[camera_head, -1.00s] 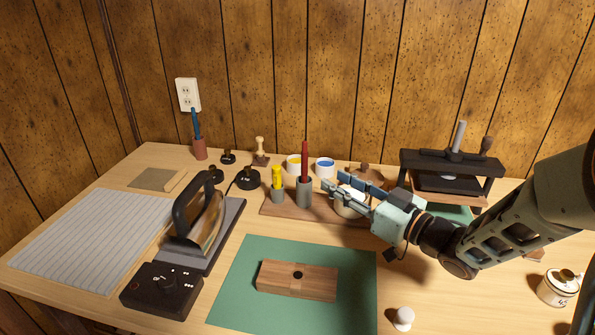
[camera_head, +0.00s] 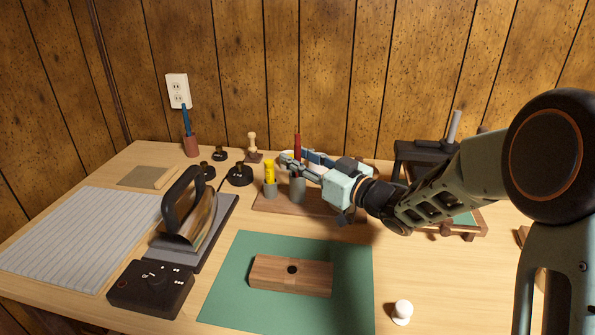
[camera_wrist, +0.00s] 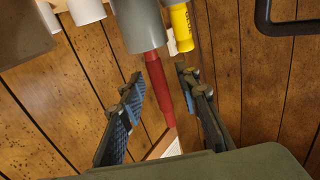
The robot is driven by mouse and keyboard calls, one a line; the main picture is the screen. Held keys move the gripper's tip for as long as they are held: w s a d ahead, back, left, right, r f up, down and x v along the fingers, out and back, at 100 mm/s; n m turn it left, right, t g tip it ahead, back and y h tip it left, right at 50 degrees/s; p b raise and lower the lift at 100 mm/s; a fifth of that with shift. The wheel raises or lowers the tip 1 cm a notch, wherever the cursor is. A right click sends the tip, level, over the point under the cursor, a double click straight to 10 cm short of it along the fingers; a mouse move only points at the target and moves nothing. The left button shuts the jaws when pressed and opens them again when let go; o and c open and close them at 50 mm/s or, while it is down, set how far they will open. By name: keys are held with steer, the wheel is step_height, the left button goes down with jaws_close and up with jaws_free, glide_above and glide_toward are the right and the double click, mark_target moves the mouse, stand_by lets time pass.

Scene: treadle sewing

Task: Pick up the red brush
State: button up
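The red brush (camera_head: 297,146) stands upright in a grey holder (camera_head: 298,189) on a wooden base. In the wrist view the red brush (camera_wrist: 159,92) hangs from the grey holder (camera_wrist: 140,25), as that view is upside down. My gripper (camera_head: 299,163) is at the brush, with its fingers on either side of the handle. In the wrist view my gripper (camera_wrist: 161,80) is open, with gaps between both blue-padded fingers and the handle. Part of the brush is hidden by the fingers in the head view.
Paint cups behind are mostly hidden by my gripper. An iron (camera_head: 187,219) is at left, a wooden block (camera_head: 290,275) on the green mat (camera_head: 350,265), and a press (camera_head: 425,150) at right.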

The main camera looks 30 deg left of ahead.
mark_target(299, 134)
jaws_close()
steer(key=shift+r, duration=0.1)
step_height(299, 134, up, 10)
steer(key=p, duration=0.3)
steer(key=shift+r+p, duration=0.1)
steer(key=shift+p, duration=0.3)
